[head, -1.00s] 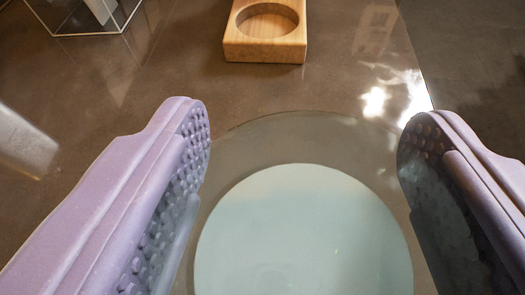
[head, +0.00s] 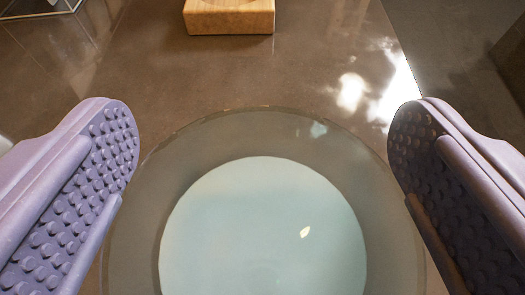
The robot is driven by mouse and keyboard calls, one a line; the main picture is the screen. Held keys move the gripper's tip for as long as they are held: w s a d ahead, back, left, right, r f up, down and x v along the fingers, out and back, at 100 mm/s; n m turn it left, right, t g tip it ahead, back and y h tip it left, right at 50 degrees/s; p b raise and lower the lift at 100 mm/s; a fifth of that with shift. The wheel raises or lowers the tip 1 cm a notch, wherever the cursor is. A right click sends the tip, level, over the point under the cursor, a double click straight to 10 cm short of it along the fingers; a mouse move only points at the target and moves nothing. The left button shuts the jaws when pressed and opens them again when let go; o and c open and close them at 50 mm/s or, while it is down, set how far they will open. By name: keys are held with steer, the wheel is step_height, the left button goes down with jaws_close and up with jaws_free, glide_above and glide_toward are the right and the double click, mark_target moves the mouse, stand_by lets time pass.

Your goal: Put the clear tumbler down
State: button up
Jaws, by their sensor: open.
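The clear tumbler (head: 265,135) stands between the fingers of my gripper (head: 262,140), at the lower middle of the head view. I look down on it and see its round rim and a pale blue-white disc inside. My gripper is open, with one purple studded finger on each side of the tumbler. A gap shows between the left fingertip and the glass; the right fingertip is very close to the rim, and I cannot tell whether it touches. The lower part of the tumbler is cut off by the frame.
A wooden block (head: 229,20) with a round recess lies ahead at the top of the view. A clear glass-sided box (head: 40,8) shows at the top left corner. The brown glossy counter (head: 200,80) is bare between them and the tumbler, with bright reflections at right.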

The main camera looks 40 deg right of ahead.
steer(key=p+v, duration=0.2)
steer(key=v, duration=1)
steer(key=w+a+r+y, duration=0.3)
steer(key=w+a+r, duration=0.15)
steer(key=w, duration=0.25)
steer(key=w+a+r+y, duration=0.3)
steer(key=w+r, duration=0.2)
steer(key=w, duration=0.2)
steer(key=w+r+n+t+y, duration=0.1)
steer(key=w+r+y, duration=0.25)
steer(key=r, duration=0.55)
steer(key=w+r+n+t+y, duration=0.15)
steer(key=w+r, duration=0.35)
steer(key=r, duration=0.5)
steer(key=d+r+n+y, duration=0.1)
steer(key=d+r, duration=0.2)
steer(key=r, duration=0.3)
steer(key=d+r+n+t, duration=0.1)
steer(key=d+r, duration=0.1)
steer(key=r, duration=0.5)
steer(key=d+r+n+y, duration=0.1)
steer(key=d+r, duration=0.2)
steer(key=r, duration=0.3)
steer(key=s+d+r+n+t+h, duration=0.1)
steer(key=s+d+r+h, duration=0.3)
steer(key=s+d+r, duration=1.1)
step_height(320, 180, up, 3)
steer(key=shift+d+r+n+h, duration=0.1)
steer(key=shift+d+n+h, duration=0.35)
steer(key=shift+d, duration=0.8)
